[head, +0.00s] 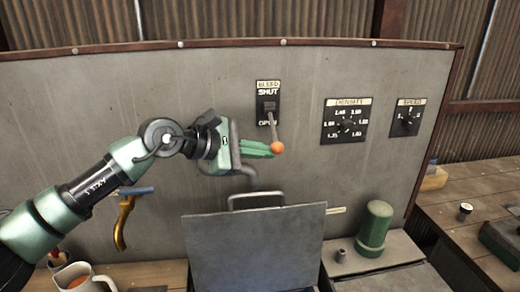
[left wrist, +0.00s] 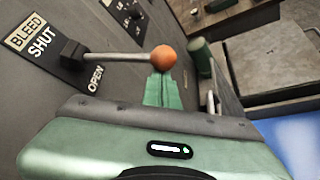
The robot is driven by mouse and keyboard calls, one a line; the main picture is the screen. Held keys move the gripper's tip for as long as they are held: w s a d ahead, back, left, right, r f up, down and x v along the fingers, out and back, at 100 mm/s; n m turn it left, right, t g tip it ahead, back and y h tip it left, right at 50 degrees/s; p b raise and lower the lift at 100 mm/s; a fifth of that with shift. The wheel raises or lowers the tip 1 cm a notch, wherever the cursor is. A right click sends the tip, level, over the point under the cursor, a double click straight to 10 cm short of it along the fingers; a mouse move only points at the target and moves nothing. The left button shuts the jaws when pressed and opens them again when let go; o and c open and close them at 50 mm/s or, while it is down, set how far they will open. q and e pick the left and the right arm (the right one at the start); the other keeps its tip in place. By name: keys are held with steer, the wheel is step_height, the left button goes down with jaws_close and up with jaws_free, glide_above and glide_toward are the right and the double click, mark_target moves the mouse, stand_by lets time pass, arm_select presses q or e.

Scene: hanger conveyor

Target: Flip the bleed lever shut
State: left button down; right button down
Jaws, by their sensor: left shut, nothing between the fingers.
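The bleed lever (head: 273,127) is a grey rod with an orange ball tip (head: 277,147). It hangs down from a black plate (head: 268,88) marked BLEED, SHUT at the top and OPEN at the bottom, so its ball points to the OPEN side. The lever also shows in the left wrist view (left wrist: 115,56). My left gripper (head: 268,150) is shut and empty, its green fingertips right by the orange ball. In the left wrist view the fingertips (left wrist: 161,80) are just below the ball; I cannot tell whether they touch. My right gripper is not in view.
A density dial (head: 346,121) and a speed dial (head: 406,118) are on the panel (head: 200,75) to the right. Below stand a grey box with a raised lid (head: 255,245) and a green cylinder (head: 375,225). A brass tap (head: 124,220) is at left.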

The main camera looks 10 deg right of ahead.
arm_select(q)
steer(key=shift+w, duration=0.1)
step_height(320, 180, up, 11)
steer(key=s+n+g+p, duration=0.1)
steer(key=n+g+p, duration=0.2)
steer(key=shift+s+n+g+y, duration=0.3)
steer(key=shift+n+g, duration=0.1)
stand_by(0.7)
steer(key=shift+r, duration=0.35)
